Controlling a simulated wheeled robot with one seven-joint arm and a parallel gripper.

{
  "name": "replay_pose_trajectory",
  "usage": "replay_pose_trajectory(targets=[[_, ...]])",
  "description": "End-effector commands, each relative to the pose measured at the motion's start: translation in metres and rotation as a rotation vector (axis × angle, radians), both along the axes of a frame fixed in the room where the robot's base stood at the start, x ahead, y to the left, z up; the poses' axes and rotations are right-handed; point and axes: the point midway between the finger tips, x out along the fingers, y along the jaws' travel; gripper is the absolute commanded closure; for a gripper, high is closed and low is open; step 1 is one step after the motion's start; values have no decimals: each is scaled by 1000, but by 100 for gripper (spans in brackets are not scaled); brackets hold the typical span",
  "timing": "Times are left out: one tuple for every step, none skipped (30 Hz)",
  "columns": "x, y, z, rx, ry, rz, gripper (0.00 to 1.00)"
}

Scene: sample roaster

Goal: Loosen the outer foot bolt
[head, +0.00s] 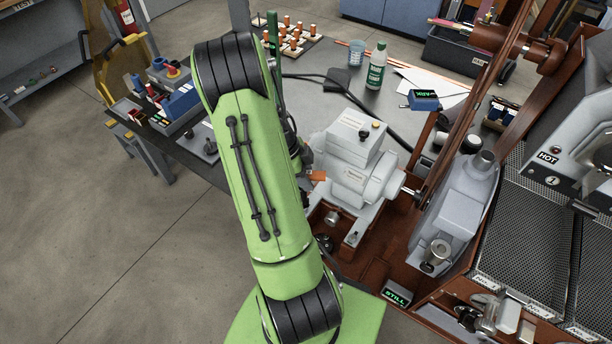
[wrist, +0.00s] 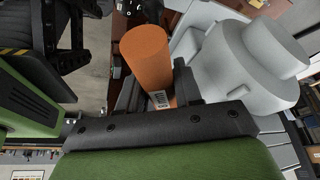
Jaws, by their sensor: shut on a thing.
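My gripper (wrist: 158,98) is shut on an orange cylindrical handle (wrist: 146,55) with a small barcode label. In the head view my green arm hides most of my gripper, and a bit of orange (head: 317,175) shows beside the motor. The pale grey motor (head: 348,145) stands on a reddish-brown frame, and its rounded end housing also fills the right of the wrist view (wrist: 245,65). A foot rail (head: 355,232) shows at the motor's near side. I cannot make out the outer foot bolt or whether the tool touches it.
A grey bench (head: 310,90) behind holds a green-labelled bottle (head: 376,68), a blue cup (head: 356,53) and a block of orange-topped pieces (head: 292,38). A belt guard housing (head: 460,205) and mesh panels stand at right. A small "STILL" display (head: 397,295) sits in front. Open floor lies at left.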

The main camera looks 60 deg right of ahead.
Motion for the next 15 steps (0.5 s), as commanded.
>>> replay_pose_trajectory(targets=[[0, 0, 0, 0, 0, 0, 100], [0, 0, 0, 0, 0, 0, 100], [0, 0, 0, 0, 0, 0, 100], [0, 0, 0, 0, 0, 0, 100], [0, 0, 0, 0, 0, 0, 100], [0, 0, 0, 0, 0, 0, 100], [0, 0, -1, 0, 0, 0, 100], [0, 0, -1, 0, 0, 0, 100], [0, 0, -2, 0, 0, 0, 100], [0, 0, -3, 0, 0, 0, 100], [0, 0, -4, 0, 0, 0, 100], [0, 0, -5, 0, 0, 0, 100], [0, 0, -6, -1, 0, 0, 100], [0, 0, -6, -1, 0, 0, 100], [0, 0, -7, -1, 0, 0, 100]])
